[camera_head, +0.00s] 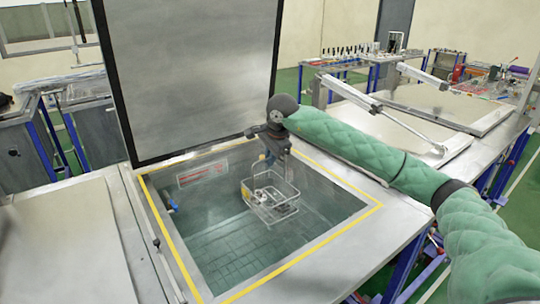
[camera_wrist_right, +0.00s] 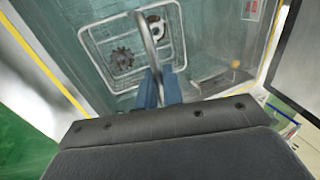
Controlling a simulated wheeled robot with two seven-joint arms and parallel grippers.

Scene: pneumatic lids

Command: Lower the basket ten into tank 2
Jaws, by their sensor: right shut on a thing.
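The wire basket (camera_head: 270,212) hangs within the opening of the open tank (camera_head: 215,262), over its tiled floor. How far it is above the floor is hard to judge. My right gripper (camera_head: 268,158) is above the basket. In the right wrist view the blue fingers (camera_wrist_right: 159,86) are shut on the basket's handle (camera_wrist_right: 146,38). The basket also shows there (camera_wrist_right: 91,42), with a dark gear (camera_wrist_right: 122,58) and a round metal part (camera_wrist_right: 157,24) inside. My left gripper is not in view.
The tank's lid (camera_head: 190,75) stands raised behind the opening. Yellow tape (camera_head: 325,243) edges the rim. A blue-handled valve (camera_head: 172,204) is on the tank's left wall. A closed lid (camera_head: 70,245) lies to the left, and lids with cylinders (camera_head: 385,105) are at the right.

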